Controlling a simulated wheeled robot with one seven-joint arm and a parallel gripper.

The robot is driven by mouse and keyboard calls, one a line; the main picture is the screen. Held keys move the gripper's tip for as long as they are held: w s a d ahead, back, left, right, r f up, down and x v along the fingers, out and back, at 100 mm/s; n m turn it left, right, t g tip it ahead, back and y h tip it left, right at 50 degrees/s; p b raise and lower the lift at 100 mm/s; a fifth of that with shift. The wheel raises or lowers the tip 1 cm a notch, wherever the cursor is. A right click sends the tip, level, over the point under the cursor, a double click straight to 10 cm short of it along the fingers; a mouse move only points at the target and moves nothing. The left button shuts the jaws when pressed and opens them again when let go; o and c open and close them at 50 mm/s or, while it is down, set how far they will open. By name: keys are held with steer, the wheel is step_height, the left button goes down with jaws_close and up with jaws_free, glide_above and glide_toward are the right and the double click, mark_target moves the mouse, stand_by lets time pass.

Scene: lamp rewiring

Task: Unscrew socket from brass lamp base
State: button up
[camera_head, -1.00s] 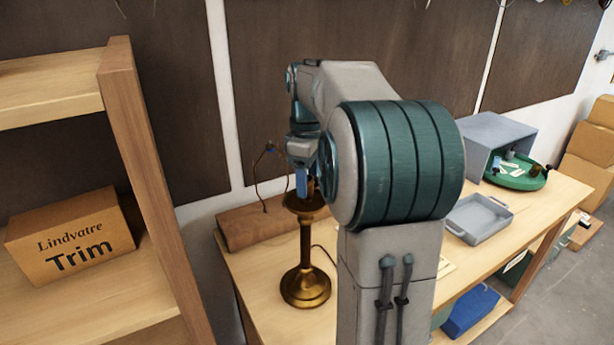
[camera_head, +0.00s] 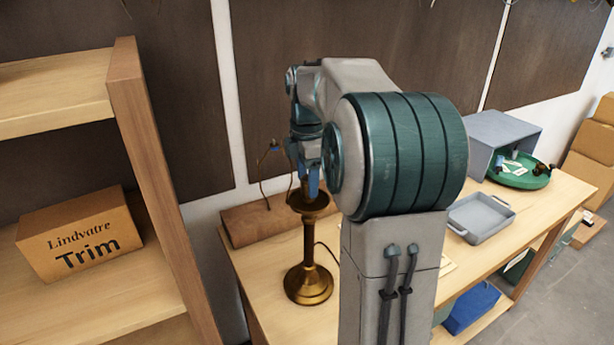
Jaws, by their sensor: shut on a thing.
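The brass lamp base (camera_head: 308,283) stands upright on the wooden workbench, left of my arm. My gripper (camera_head: 311,188) points down at the top of the lamp, with its blue fingers just above the brass cup. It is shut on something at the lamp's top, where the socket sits. The socket itself is mostly hidden by the fingers and my wrist, so I cannot tell how far it is turned. A thin brown wire (camera_head: 263,172) loops up behind the gripper on the left.
A brown roll or bundle (camera_head: 246,225) lies behind the lamp. A grey tray (camera_head: 480,217) sits on the bench to the right, with a green round tray (camera_head: 525,181) and a grey open box (camera_head: 503,130) beyond. A shelf with a cardboard box (camera_head: 80,240) stands at left.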

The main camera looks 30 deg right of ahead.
steer(key=n, duration=0.2)
steer(key=n+p, duration=0.1)
steer(key=n, duration=0.1)
steer(key=shift+a+r, duration=0.1)
steer(key=shift+a, duration=0.1)
steer(key=n, duration=0.4)
steer(key=shift+s+a+p, duration=0.1)
steer(key=shift+a+p, duration=0.15)
steer(key=shift+p, duration=0.05)
steer(key=o, duration=1.4)
